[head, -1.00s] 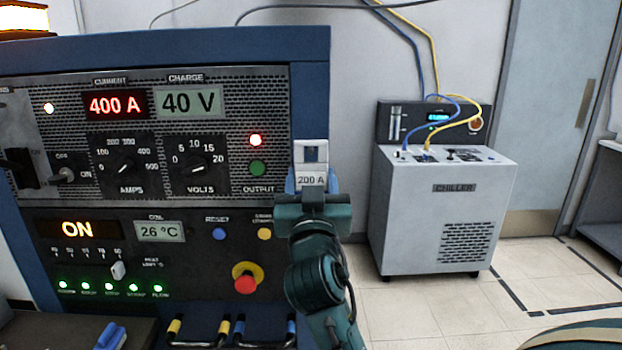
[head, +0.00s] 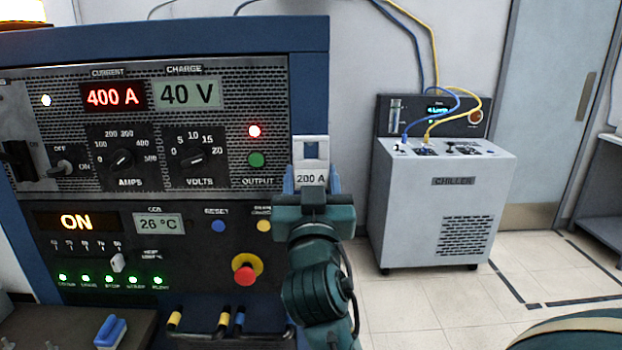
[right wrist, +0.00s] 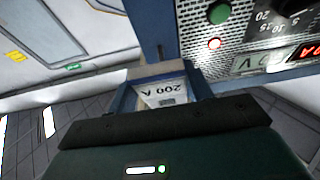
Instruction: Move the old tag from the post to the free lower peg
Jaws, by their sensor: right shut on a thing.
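The old tag (head: 311,178) is a white plate marked 200 A, at the right edge of the power cabinet. A dark blue square, perhaps the post, shows within its upper part; I cannot tell whether the tag still hangs on it. My right gripper (head: 312,182) is shut on the tag, with a blue finger on each side. In the right wrist view, the tag (right wrist: 165,91) appears upside down between the fingers. I cannot make out the lower peg; my gripper and arm cover the area below the tag. My left gripper is not in view.
The cabinet front (head: 215,130) carries knobs, displays and a red stop button (head: 244,275). Yellow- and blue-marked handles (head: 205,328) and a blue-handled item (head: 110,331) are below. A chiller (head: 440,210) stands at right, with open floor in front.

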